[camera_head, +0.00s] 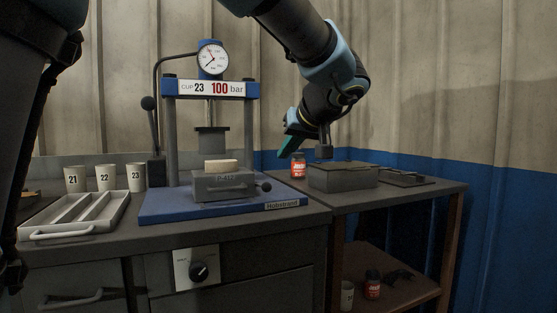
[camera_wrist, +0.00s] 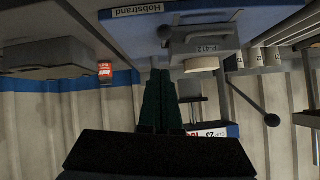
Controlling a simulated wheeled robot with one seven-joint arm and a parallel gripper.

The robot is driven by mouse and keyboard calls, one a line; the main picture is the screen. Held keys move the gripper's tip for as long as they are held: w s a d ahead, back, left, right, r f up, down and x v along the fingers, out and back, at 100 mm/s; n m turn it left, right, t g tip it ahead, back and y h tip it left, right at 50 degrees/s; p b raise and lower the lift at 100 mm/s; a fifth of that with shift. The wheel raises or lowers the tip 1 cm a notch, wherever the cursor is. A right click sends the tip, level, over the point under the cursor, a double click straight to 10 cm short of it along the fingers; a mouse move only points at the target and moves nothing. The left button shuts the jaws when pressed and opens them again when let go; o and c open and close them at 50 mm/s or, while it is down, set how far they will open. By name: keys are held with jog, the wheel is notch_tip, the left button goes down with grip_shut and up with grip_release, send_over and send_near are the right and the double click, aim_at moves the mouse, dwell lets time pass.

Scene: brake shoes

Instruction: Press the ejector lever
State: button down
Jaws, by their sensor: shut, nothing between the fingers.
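A grey mould block labelled P-412 (camera_head: 225,187) sits on the blue base of the press, with a pale slab (camera_head: 221,166) on top. A short lever with a dark ball knob (camera_head: 265,187) sticks out of its right side; it also shows in the wrist view (camera_wrist: 165,33). A long upright lever with a dark ball (camera_head: 149,104) stands at the press's left. No label shows which is the ejector lever. My gripper (camera_head: 287,147) is shut and empty, in the air right of the press, above and apart from the short lever. Its green fingers show in the wrist view (camera_wrist: 160,80).
The press (camera_head: 210,88) carries a gauge and a "CUP 23 100 bar" sign. A red jar (camera_head: 298,166) and a grey box (camera_head: 342,178) stand on the right bench. Cups and a divided tray (camera_head: 75,218) are at left. The blue base's front right is clear.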

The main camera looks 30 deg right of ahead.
jog(key=shift+v, duration=1.3)
jog(key=shift+s+f, duration=0.2)
